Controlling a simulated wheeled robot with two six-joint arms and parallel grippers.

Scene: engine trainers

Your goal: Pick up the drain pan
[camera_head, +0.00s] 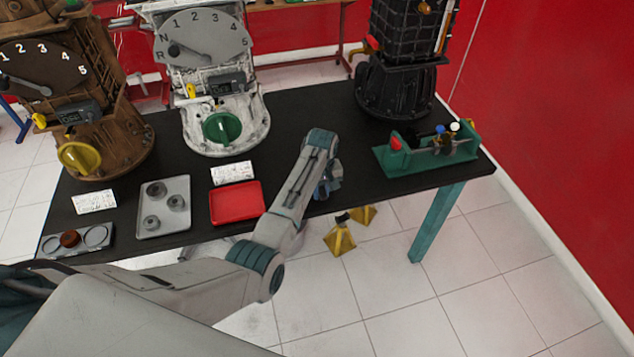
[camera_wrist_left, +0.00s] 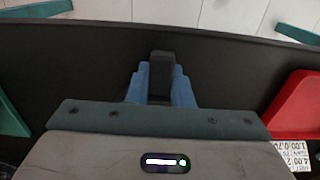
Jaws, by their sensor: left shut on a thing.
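A shallow red tray (camera_head: 237,202), the most pan-like thing in view, lies flat on the black table near its front edge. Its side also shows at the right of the left wrist view (camera_wrist_left: 290,103). My left gripper (camera_head: 326,187) is to the right of the red tray, apart from it, by the table's front edge. In the left wrist view its blue fingers (camera_wrist_left: 161,85) are shut around a narrow black block (camera_wrist_left: 161,72). What that block belongs to is hidden. My right gripper is out of view.
A grey tray (camera_head: 178,228) with several round parts lies left of the red tray. A green fixture (camera_head: 425,155) stands at the right end of the black table (camera_head: 300,110). Engine trainers line the back. Yellow pyramid-shaped objects (camera_head: 340,241) show below the front edge.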

